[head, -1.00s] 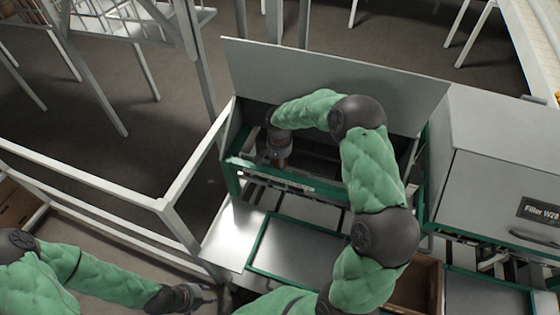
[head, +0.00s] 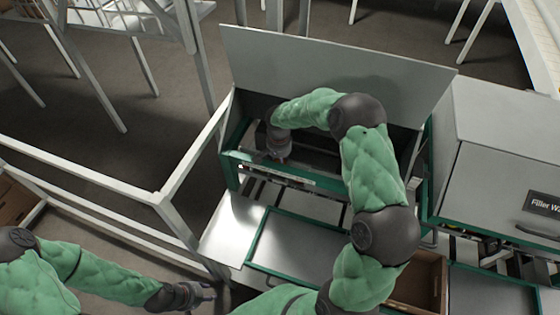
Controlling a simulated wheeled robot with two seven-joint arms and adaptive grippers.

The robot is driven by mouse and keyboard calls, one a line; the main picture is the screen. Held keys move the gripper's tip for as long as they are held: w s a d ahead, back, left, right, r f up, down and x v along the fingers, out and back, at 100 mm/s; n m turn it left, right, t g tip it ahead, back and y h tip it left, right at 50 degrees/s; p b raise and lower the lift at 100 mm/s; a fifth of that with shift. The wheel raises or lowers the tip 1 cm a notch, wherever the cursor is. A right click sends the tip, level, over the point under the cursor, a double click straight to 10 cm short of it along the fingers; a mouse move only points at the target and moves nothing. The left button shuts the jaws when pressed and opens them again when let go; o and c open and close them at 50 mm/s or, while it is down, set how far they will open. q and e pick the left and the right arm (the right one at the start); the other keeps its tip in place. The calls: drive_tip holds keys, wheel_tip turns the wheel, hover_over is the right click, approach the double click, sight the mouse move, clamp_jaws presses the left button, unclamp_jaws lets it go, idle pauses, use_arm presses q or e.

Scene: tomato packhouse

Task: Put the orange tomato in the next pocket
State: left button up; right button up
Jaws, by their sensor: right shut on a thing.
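My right arm reaches over the open-lidded machine (head: 270,181). My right gripper (head: 278,158) points down inside its left part, just behind the green front edge. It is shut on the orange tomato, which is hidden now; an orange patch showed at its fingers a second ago. The pockets inside cannot be made out, as the gripper, the arm and shadow cover them. My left gripper (head: 207,292) is low at the left, away from the machine; its fingers are too small and dark to tell open from shut.
A raised grey lid (head: 330,75) stands behind my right arm. A closed grey filler unit (head: 500,160) is to the right. A white rail frame (head: 165,200) stands left of the machine.

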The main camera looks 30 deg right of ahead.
drive_tip(key=o, duration=0.9)
drive_tip(key=shift+f, duration=0.1)
drive_tip(key=shift+s+a+f, duration=0.1)
drive_tip(key=shift+r+p, duration=1.1)
drive_tip(key=shift+r, duration=1.05)
drive_tip(key=shift+a+r+p, duration=0.1)
drive_tip(key=shift+r+p, duration=0.2)
drive_tip(key=shift+r, duration=0.4)
wheel_tip(320, 180, up, 7)
drive_tip(key=p, duration=0.3)
drive_tip(key=shift+s+f, duration=0.15)
